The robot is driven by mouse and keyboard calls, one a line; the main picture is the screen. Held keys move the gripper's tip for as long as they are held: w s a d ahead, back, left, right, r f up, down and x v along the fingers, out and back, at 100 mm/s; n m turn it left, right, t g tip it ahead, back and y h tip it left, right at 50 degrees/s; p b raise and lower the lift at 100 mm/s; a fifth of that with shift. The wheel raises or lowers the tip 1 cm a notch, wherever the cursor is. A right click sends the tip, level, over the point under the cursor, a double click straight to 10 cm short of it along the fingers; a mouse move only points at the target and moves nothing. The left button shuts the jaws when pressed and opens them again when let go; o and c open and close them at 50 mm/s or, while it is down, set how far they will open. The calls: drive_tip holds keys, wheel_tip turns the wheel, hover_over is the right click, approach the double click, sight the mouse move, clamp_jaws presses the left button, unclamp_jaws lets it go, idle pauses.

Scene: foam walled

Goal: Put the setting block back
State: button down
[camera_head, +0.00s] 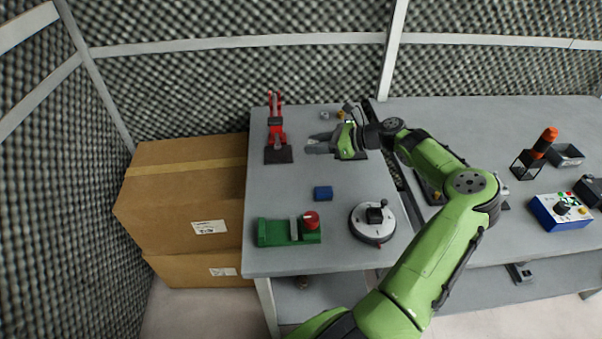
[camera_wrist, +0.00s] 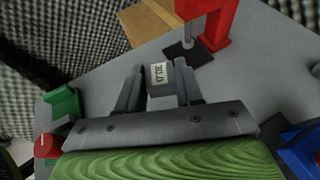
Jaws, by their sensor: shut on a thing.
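The setting block (camera_wrist: 158,77) is a small grey block with a pale face marked with digits, seen in the wrist view. My gripper (camera_wrist: 160,88) is shut on it, with one dark finger on each side. In the head view my gripper (camera_head: 318,144) is over the back left part of the table, just right of the red stand. The block cannot be made out clearly there. I cannot tell from these frames how high it is above the table, or which spot is its place.
A red stand (camera_head: 276,130) on a dark base is close by. A blue block (camera_head: 323,193), a green vise-like fixture (camera_head: 275,232) with a red knob and a round dial device (camera_head: 372,222) stand nearer the front. Cardboard boxes (camera_head: 185,190) stand left. Bare grey tabletop lies between.

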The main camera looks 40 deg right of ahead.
sight(315, 175)
wheel_tip(315, 175, down, 10)
drive_tip(key=b, duration=0.3)
drive_tip(key=shift+r, duration=0.15)
drive_tip(key=c, duration=0.7)
unclamp_jaws()
drive_tip(key=shift+c, duration=0.2)
